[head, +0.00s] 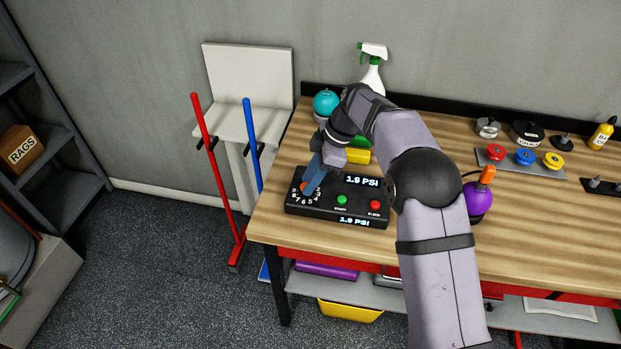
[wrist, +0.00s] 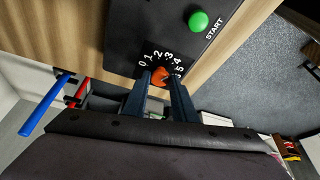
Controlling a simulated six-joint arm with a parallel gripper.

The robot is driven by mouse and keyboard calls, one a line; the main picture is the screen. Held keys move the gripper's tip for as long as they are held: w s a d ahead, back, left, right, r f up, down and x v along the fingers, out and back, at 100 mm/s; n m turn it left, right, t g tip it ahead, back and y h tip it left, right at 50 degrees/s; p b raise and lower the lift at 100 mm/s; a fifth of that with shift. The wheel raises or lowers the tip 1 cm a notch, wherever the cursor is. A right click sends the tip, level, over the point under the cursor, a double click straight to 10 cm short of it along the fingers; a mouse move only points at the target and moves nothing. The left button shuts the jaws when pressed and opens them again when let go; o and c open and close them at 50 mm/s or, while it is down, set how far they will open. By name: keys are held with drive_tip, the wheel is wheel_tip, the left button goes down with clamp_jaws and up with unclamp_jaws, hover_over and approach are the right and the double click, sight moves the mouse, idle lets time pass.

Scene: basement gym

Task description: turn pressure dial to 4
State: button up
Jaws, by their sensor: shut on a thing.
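The pressure console (head: 338,200) is a black box near the left front corner of the workbench, with two displays reading 1.9 PSI. Its orange pressure dial (wrist: 160,75) shows in the wrist view between my two fingers, beside a ring of white numbers that includes 4. In the head view the dial is mostly hidden behind my gripper (head: 309,186). My gripper (wrist: 161,82) is shut on the dial, one finger on each side. I cannot tell which number the dial points at.
The green START button (head: 342,200) and red button (head: 376,205) are right of the dial. A teal ball (head: 326,102), a yellow block (head: 357,156) and a spray bottle (head: 372,70) stand behind. A purple ball (head: 476,203) is at the right.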

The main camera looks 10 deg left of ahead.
idle(0.4)
drive_tip(key=o, duration=1)
drive_tip(key=shift+o, duration=0.2)
drive_tip(key=b+v, duration=0.1)
drive_tip(key=v, duration=0.6)
drive_tip(key=shift+r, duration=0.15)
drive_tip(key=shift+d, duration=0.1)
